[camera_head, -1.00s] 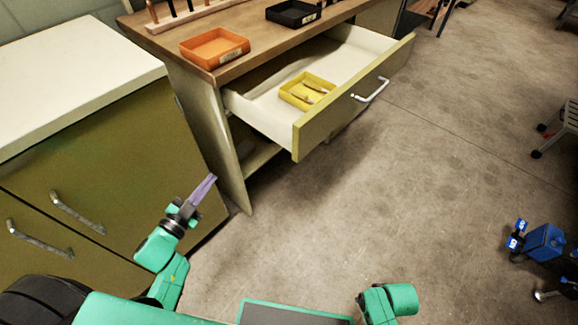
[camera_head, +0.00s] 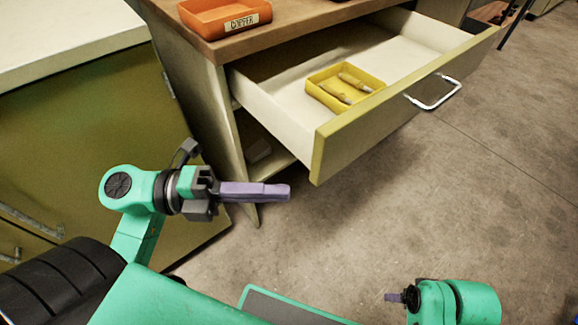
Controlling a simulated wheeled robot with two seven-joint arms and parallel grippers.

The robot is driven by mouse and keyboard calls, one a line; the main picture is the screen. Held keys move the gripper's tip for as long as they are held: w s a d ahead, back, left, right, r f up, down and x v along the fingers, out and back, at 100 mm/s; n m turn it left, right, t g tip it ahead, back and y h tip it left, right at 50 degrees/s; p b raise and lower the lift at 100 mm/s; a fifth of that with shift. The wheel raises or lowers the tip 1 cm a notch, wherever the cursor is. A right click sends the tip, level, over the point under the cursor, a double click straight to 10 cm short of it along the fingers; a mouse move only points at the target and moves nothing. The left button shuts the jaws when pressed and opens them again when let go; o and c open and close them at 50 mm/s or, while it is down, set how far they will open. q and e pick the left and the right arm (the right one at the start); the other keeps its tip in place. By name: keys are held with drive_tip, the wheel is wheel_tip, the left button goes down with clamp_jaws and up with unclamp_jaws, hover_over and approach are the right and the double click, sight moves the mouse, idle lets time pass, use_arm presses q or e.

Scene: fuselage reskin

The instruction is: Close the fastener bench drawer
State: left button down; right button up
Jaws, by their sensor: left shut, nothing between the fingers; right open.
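The fastener bench drawer (camera_head: 405,110) is pulled well out of the wooden-topped bench (camera_head: 290,22).
An olive cabinet (camera_head: 80,140) with a pale top stands at the left, close to my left arm. The concrete floor (camera_head: 480,190) in front of the drawer is clear.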

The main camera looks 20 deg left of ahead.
sight(310, 175)
use_arm(q)
drive_tip(key=w+d, duration=0.4)
drive_tip(key=d, duration=0.1)
drive_tip(key=shift+w+d, duration=0.2)
drive_tip(key=shift+w, duration=0.15)
drive_tip(key=shift+w+a, duration=0.15)
drive_tip(key=shift+a, duration=0.2)
